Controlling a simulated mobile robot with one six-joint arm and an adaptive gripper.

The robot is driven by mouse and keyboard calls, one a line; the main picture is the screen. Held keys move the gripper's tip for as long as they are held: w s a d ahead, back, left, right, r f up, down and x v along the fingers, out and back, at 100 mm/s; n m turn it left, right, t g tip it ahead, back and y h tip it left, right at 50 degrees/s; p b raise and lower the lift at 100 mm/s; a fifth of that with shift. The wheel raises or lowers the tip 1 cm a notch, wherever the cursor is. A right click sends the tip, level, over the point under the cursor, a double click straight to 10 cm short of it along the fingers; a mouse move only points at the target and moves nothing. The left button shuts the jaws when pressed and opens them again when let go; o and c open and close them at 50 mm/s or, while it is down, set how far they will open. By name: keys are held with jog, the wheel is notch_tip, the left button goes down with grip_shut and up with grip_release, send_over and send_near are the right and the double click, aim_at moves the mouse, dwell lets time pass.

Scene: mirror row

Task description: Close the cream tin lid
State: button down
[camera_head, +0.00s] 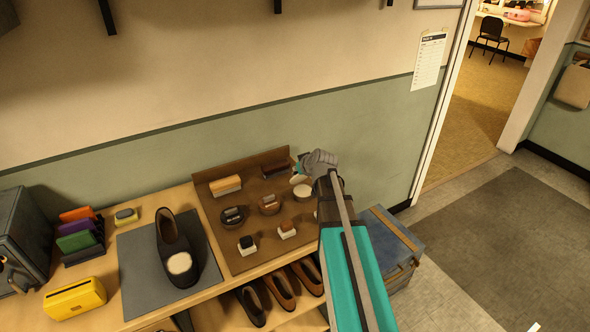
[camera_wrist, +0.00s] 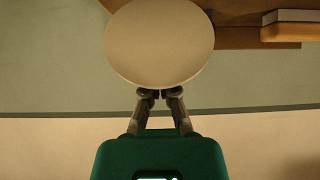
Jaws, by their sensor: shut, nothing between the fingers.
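The cream tin (camera_head: 302,190) stands at the right end of the brown board, beyond the other round tins. Its pale round lid (camera_wrist: 160,42) fills the top middle of the wrist view as a broad disc. I cannot tell the lid's exact angle. My gripper (camera_wrist: 159,93) has its fingertips together at the near edge of the disc, with nothing between them. Whether they touch the lid is unclear. In the head view my gripper (camera_head: 304,168) is just above and behind the cream tin, against the wall side, and its fingertips are hard to make out.
A shoe (camera_head: 175,250) stands on a grey mat to the left. A blue chest (camera_head: 392,243) is right of the bench.

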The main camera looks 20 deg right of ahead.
aim_at(301, 177)
jog(key=shift+s, duration=0.2)
jog(key=shift+s+d+f, duration=0.1)
jog(key=shift+s+f, duration=0.05)
jog(key=shift+s, duration=0.5)
jog(key=shift+s+d+f+b, duration=0.1)
jog(key=shift+s+f+b, duration=0.2)
jog(key=shift+s, duration=0.25)
jog(key=shift+s+d+f+b, duration=0.15)
jog(key=shift+s+b, duration=0.15)
jog(key=shift+s, duration=0.25)
jog(key=shift+a, duration=0.1)
jog(key=shift+r, duration=0.15)
jog(key=shift+r+p, duration=0.65)
jog(key=shift+p, duration=0.15)
jog(key=shift+r, duration=0.15)
